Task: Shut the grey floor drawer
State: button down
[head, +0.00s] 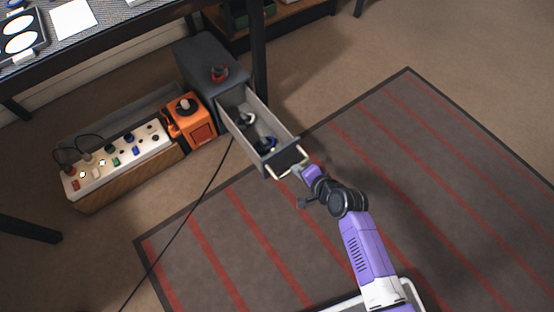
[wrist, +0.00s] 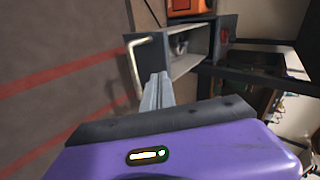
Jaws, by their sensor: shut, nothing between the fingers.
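The grey floor drawer (head: 284,152) stands pulled out of its dark grey cabinet (head: 208,65), with a few dark and blue items inside. A pale bar handle (head: 287,168) is on its front, and the handle also shows in the wrist view (wrist: 135,62). My gripper (head: 299,169) is shut and empty, low at the drawer's front beside the right end of the handle. In the wrist view the closed fingers (wrist: 159,80) point at the drawer front, right of the handle. I cannot tell whether they touch it.
An orange box (head: 190,120) and a white panel with knobs (head: 118,160) stand left of the cabinet. A black cable (head: 185,215) runs over the floor. A dark table leg (head: 259,50) rises behind the drawer. The red-striped mat (head: 400,130) is clear to the right.

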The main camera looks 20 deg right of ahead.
aim_at(271, 158)
jog(key=shift+m+g+y, duration=0.3)
jog(key=shift+m+g, duration=0.1)
jog(key=shift+m, duration=0.1)
jog(key=b+x, duration=0.1)
jog(key=x, duration=0.2)
jog(key=s+f+b+x, duration=0.1)
jog(key=b+x, duration=0.1)
jog(key=x, duration=0.2)
jog(key=b+x, duration=0.2)
jog(key=x, duration=0.1)
jog(key=shift+s+a+f, duration=0.2)
jog(key=shift+a+f, duration=0.15)
jog(key=shift+a, duration=0.1)
jog(key=shift+w+a+r+b, duration=0.1)
jog(key=shift+w+a+b, duration=0.15)
jog(key=shift+w, duration=0.4)
jog(key=shift+w+a+r+b, duration=0.15)
jog(key=shift+w+b, duration=0.2)
jog(key=shift+w, duration=0.25)
jog(key=shift+w+a+b, duration=0.25)
jog(key=shift+w+b, duration=0.05)
jog(key=shift+w, duration=0.35)
jog(key=shift+w, duration=0.1)
